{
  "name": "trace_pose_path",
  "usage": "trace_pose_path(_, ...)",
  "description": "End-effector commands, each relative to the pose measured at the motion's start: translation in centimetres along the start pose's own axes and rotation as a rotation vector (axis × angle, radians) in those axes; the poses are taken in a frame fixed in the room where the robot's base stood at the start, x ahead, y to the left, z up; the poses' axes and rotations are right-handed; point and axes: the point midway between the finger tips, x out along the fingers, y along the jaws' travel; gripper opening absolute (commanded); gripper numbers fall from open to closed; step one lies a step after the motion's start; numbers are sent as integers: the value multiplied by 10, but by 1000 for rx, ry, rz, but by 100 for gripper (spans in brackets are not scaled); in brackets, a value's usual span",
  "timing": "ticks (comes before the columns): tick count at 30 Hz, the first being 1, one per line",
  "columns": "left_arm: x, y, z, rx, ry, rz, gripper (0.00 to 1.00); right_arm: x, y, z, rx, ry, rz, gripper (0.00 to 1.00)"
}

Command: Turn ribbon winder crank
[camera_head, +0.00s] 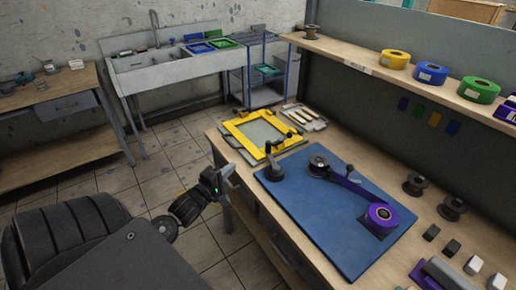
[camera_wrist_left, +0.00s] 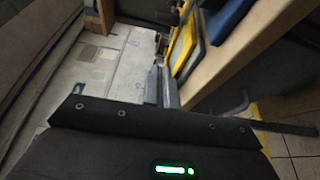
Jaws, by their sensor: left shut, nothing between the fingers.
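The ribbon winder sits on a blue mat (camera_head: 310,215) on the workbench. It has a black crank post with a knob (camera_head: 274,165) at the mat's far left. A dark spool (camera_head: 319,164) stands behind it, and a purple ribbon (camera_head: 350,187) runs from there to a purple roll (camera_head: 381,214) at the right. I cannot tell how the crank joins the spool. My left gripper (camera_head: 228,172) is shut and empty, left of the bench edge and apart from the crank. Its closed fingers also show in the left wrist view (camera_wrist_left: 161,72). My right gripper is out of view.
A yellow frame (camera_head: 239,137) lies at the bench's far left corner, with several pale-handled tools (camera_head: 300,117) beside it. Dark spools (camera_head: 415,184) and small blocks stand at the right. A shelf (camera_head: 350,55) with coloured tape rolls overhangs the back. The floor left of the bench is clear.

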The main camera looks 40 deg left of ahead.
Motion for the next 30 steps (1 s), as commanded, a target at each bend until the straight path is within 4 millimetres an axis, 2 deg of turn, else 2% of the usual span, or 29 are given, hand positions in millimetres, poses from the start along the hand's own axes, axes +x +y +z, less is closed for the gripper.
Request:
trace_pose_path(4, 4, 0, 0, 0, 0, -1, 0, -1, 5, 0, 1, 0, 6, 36)
trace_pose_path(8, 20, 1, -1, 1, 1, 0, 0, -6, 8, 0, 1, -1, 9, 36)
trace_pose_path(20, 100, 2, -1, 3, 2, -1, 0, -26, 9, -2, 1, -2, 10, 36)
trace_pose_path(24, 115, 2, 14, 0, 0, -2, 0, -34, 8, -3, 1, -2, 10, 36)
trace_pose_path(30, 127, -1, 26, 1, 1, -2, 0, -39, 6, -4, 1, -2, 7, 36)
